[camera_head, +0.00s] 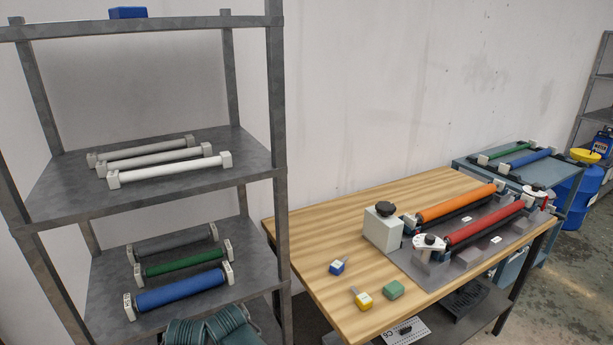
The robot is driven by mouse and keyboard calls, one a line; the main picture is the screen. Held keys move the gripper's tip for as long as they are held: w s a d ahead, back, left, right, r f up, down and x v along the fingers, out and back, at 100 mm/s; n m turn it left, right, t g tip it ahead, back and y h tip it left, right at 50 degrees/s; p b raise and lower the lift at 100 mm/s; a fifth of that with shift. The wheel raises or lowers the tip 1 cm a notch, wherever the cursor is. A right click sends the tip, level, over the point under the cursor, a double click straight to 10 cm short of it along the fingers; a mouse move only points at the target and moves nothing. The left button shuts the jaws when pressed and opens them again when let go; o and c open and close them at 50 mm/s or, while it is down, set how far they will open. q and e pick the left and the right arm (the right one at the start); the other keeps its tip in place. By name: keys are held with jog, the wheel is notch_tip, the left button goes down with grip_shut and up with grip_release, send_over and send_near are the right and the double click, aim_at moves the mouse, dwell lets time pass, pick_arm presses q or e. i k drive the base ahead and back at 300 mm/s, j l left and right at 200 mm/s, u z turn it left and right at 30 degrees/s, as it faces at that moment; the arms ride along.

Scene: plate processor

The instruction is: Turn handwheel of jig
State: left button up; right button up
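The jig is a grey base plate (408,259) on the wooden table, carrying an orange roller (455,203) and a red roller (485,224). A grey box (382,232) at its left end has a black round knob (385,208) on top. A second black knob (429,240) sits on a light bracket at the near end of the red roller. I cannot tell which knob is the handwheel. Neither of my grippers shows in the head view.
A metal shelf (180,188) with white, grey, green and blue rollers stands at left. A blue-grey bench (465,166) with rollers stands behind at right.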

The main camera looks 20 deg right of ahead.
aim_at(386, 208)
jog(key=l+z, duration=0.1)
jog(key=z, duration=1.2)
